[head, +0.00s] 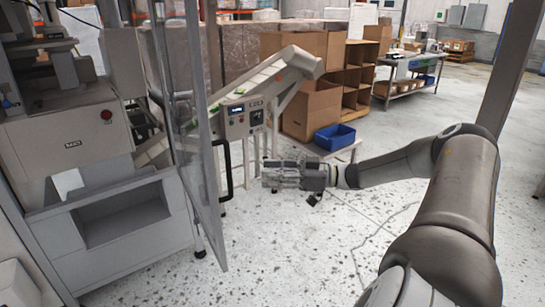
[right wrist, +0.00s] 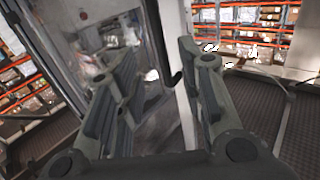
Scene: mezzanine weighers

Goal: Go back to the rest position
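My right arm reaches in from the right in the head view. My right gripper (head: 266,177) is held out over the floor, fingers toward the left. In the right wrist view its two fingers (right wrist: 160,58) stand apart with nothing gripped between them. The clear door (head: 190,130) of the weighing machine stands to the left of the gripper. Its black handle (head: 226,170) appears a short way from the fingertips, and the two look apart. My left gripper is not in the head view.
The grey machine (head: 65,140) fills the left. Behind the gripper stand a conveyor with a control box (head: 245,117), a blue bin (head: 334,137) on a low table and cardboard boxes (head: 310,110). Speckled floor (head: 290,250) is open in front and to the right.

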